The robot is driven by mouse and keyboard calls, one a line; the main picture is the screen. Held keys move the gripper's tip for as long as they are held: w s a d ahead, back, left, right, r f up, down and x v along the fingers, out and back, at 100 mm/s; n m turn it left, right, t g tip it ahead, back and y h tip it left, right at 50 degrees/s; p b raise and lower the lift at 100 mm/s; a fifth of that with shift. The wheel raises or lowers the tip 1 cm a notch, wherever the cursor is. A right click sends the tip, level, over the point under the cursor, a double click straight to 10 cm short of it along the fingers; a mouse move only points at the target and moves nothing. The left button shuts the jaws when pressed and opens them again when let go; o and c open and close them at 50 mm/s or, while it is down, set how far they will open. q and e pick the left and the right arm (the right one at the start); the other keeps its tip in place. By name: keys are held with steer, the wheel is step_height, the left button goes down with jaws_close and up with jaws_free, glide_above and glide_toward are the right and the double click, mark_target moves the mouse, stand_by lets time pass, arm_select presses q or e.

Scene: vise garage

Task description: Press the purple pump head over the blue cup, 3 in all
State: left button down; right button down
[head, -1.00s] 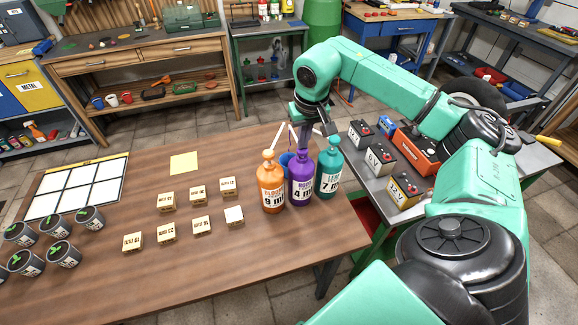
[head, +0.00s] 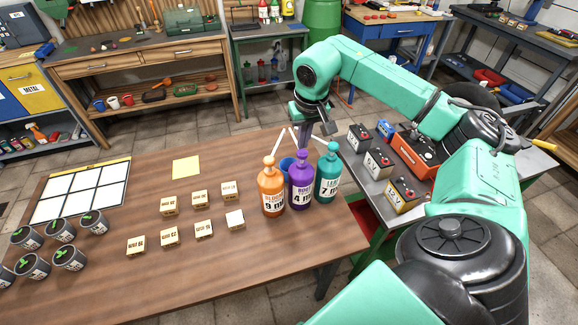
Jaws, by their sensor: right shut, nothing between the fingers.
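The purple pump bottle (head: 301,185) stands upright between an orange bottle (head: 271,190) and a teal bottle (head: 327,175) near the table's right end. Its purple pump head (head: 300,154) is on top. The blue cup (head: 287,163) stands behind the bottles and is mostly hidden by the orange and purple ones. My right gripper (head: 305,134) is shut and empty, pointing down just above and behind the purple pump head; I cannot tell whether it touches it. My left gripper is not in view.
Several small labelled blocks (head: 198,197) lie left of the bottles. Dark pots (head: 70,257) and a white grid board (head: 80,190) are at the far left. A metal cart with batteries (head: 378,163) stands close on the right. The table's front middle is clear.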

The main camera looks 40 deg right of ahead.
steer(key=shift+f, duration=0.15)
steer(key=shift+f+b, duration=1.05)
steer(key=shift+f, duration=0.25)
steer(key=shift+r, duration=0.1)
steer(key=shift+r+p, duration=1.25)
steer(key=shift+r, duration=0.1)
step_height(320, 180, up, 6)
steer(key=p, duration=0.5)
